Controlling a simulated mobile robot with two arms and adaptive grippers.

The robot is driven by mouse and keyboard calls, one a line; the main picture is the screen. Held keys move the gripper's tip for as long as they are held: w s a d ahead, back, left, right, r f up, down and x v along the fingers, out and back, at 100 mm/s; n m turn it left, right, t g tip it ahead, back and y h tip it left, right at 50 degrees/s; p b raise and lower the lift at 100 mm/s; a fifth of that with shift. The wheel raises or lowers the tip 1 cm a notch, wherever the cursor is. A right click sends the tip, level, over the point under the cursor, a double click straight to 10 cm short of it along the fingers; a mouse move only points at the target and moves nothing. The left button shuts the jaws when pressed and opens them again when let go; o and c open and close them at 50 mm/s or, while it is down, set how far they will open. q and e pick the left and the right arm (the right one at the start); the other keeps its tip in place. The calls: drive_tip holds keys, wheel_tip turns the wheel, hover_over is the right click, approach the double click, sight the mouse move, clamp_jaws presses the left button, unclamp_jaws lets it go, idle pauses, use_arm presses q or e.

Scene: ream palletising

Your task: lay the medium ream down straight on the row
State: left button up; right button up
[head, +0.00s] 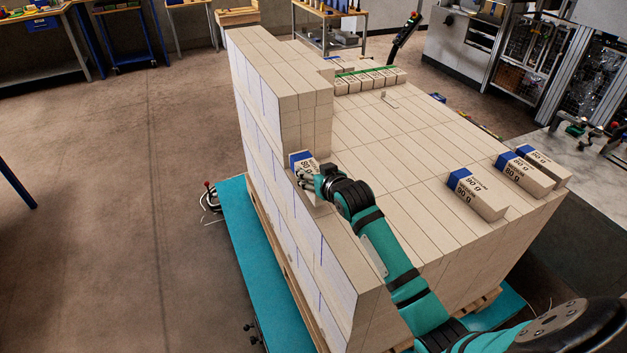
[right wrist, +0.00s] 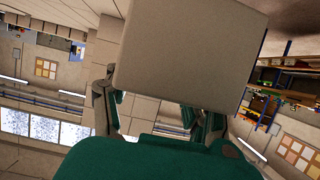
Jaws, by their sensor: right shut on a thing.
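The medium ream (head: 303,161), whitish with a blue end and "80 g" print, is held at the near end of the taller part of the stack. My right gripper (head: 310,181) is shut on it; the teal arm reaches in from the lower right. In the right wrist view the ream (right wrist: 190,50) fills the upper middle, with the fingers (right wrist: 158,112) on both sides of it. The row (head: 338,240) runs along the stack's left edge, below and nearer than the ream. I cannot tell whether the ream touches the row. My left gripper is not in view.
Three loose reams lie on the stack's right side, one apart (head: 485,197) and two together (head: 524,174). The taller block (head: 290,95) rises just behind the held ream. Small packs (head: 368,82) stand at the back.

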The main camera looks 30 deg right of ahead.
wheel_tip(320, 180, down, 3)
drive_tip(key=shift+r+p, duration=0.1)
drive_tip(key=shift+p, duration=0.35)
drive_tip(key=shift+f, duration=0.3)
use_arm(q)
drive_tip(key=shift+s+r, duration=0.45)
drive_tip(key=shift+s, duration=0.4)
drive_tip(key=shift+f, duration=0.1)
use_arm(e)
drive_tip(key=shift+f, duration=0.15)
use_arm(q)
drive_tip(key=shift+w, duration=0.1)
use_arm(e)
drive_tip(key=o, duration=1.5)
drive_tip(key=shift+s+r, duration=0.2)
drive_tip(key=shift+s, duration=0.05)
use_arm(q)
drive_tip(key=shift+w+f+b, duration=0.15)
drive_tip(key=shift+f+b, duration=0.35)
drive_tip(key=shift+b, duration=0.1)
use_arm(e)
drive_tip(key=v, duration=1.1)
drive_tip(key=shift+s+r, duration=0.1)
drive_tip(key=shift+s, duration=0.15)
